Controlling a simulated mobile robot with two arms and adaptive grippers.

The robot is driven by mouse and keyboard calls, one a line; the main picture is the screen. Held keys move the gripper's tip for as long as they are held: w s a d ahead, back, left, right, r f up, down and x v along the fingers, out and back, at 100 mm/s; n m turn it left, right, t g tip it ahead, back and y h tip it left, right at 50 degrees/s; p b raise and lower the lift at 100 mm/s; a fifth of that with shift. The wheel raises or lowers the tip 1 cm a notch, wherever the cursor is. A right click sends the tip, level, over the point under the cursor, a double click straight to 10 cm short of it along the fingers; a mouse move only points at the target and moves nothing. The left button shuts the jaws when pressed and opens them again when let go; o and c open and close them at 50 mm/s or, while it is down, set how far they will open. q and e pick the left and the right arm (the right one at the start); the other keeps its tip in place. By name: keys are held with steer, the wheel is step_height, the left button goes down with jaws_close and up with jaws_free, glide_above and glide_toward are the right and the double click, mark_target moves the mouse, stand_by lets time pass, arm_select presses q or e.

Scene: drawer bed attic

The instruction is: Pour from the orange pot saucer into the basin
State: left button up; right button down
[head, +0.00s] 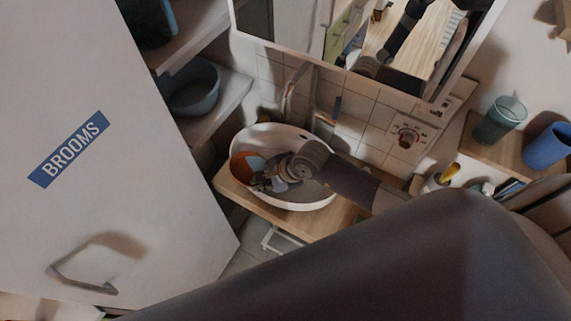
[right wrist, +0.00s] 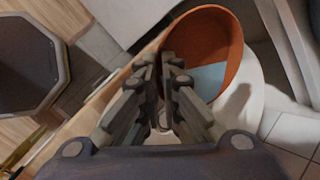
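The orange pot saucer (head: 243,171) is at the left inside of the white basin (head: 312,201) in the head view. In the right wrist view the saucer (right wrist: 217,38) is tilted, with a flat light-blue patch inside that looks like liquid. My right gripper (head: 262,182) is over the basin at the saucer's right side. In the right wrist view its fingertips (right wrist: 159,62) are close together at the saucer's near rim and appear shut on it. The fingers hide the exact contact. The white basin (right wrist: 247,103) shows beneath the saucer. My left gripper is not in view.
The basin stands on a wooden counter (head: 237,198). A white cabinet door marked BROOMS (head: 120,200) is at the left. A mirror (head: 345,45) hangs above. A green cup (head: 501,120) and a blue cup (head: 547,146) stand on a shelf at the right.

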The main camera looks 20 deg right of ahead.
steer(key=shift+d, duration=0.15)
steer(key=shift+d+f+y, duration=0.25)
steer(key=shift+d+y, duration=0.2)
steer(key=shift+y, duration=0.05)
steer(key=shift+w+d+f+m+y, duration=0.15)
steer(key=shift+d+f+y, duration=0.1)
steer(key=shift+d, duration=0.15)
steer(key=shift+w+d+f+m+y, duration=0.1)
steer(key=shift+w+d+m+y, duration=0.05)
steer(key=shift+d+y, duration=0.15)
stand_by(0.3)
steer(key=shift+s+d, duration=0.1)
steer(key=shift+d+f+y+b, duration=0.2)
steer(key=shift+d+y+b, duration=0.3)
steer(key=shift+b, duration=1.05)
